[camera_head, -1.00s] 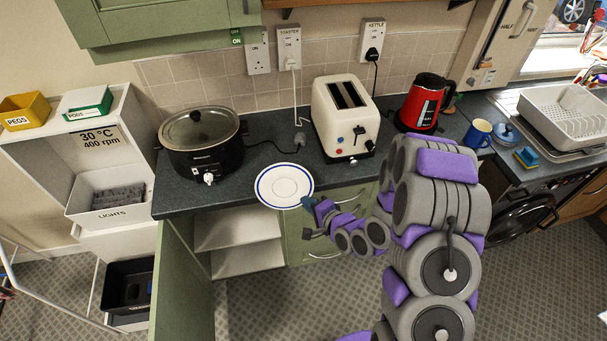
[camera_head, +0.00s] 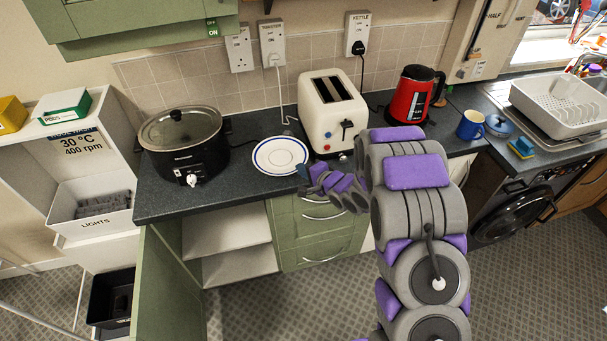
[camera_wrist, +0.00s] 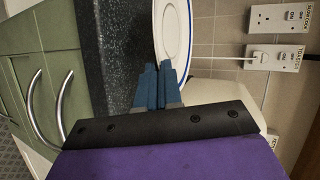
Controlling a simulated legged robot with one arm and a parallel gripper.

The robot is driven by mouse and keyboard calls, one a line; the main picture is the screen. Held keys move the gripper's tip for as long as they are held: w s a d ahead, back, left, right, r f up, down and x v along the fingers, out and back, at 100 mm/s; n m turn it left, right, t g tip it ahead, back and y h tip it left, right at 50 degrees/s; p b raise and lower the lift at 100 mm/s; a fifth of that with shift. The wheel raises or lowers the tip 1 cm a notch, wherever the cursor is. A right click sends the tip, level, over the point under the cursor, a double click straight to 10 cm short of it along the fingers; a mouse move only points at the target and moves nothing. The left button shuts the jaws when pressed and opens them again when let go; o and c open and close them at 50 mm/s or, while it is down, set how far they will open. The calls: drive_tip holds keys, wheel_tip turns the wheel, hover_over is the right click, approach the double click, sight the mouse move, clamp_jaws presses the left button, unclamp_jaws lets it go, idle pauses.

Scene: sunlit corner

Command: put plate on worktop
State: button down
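The white plate (camera_head: 280,156) with a blue rim line is over the dark worktop (camera_head: 240,185), between the slow cooker and the toaster. It looks about level; I cannot tell whether it touches the worktop. My gripper (camera_head: 303,171) is at the plate's right edge, reaching in from the right. In the wrist view, the blue fingers (camera_wrist: 159,84) are close together on the near rim of the plate (camera_wrist: 172,38). The worktop edge shows left of them (camera_wrist: 104,60).
The black slow cooker (camera_head: 184,150) stands left of the plate. The cream toaster (camera_head: 331,115) is close on the right, with the red kettle (camera_head: 414,93) beyond. An open green cupboard door (camera_head: 172,285) sticks out below the worktop.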

sight(300, 179)
drive_tip(key=shift+w+a, duration=0.1)
drive_tip(key=shift+w, duration=0.45)
drive_tip(key=shift+w+a+f, duration=0.15)
drive_tip(key=shift+w+a, duration=0.4)
drive_tip(key=shift+a, duration=0.25)
drive_tip(key=f, duration=0.1)
drive_tip(key=f+b, duration=0.1)
drive_tip(key=f, duration=0.1)
drive_tip(key=shift+d+f, duration=0.3)
drive_tip(key=shift+d+r, duration=0.15)
drive_tip(key=shift+d, duration=0.25)
drive_tip(key=c, duration=1.6)
unclamp_jaws()
drive_tip(key=shift+a, duration=0.25)
drive_tip(key=shift+c, duration=0.2)
drive_tip(key=shift+o, duration=0.3)
drive_tip(key=shift+a+f, duration=0.2)
drive_tip(key=shift+a, duration=0.15)
drive_tip(key=shift+d, duration=0.1)
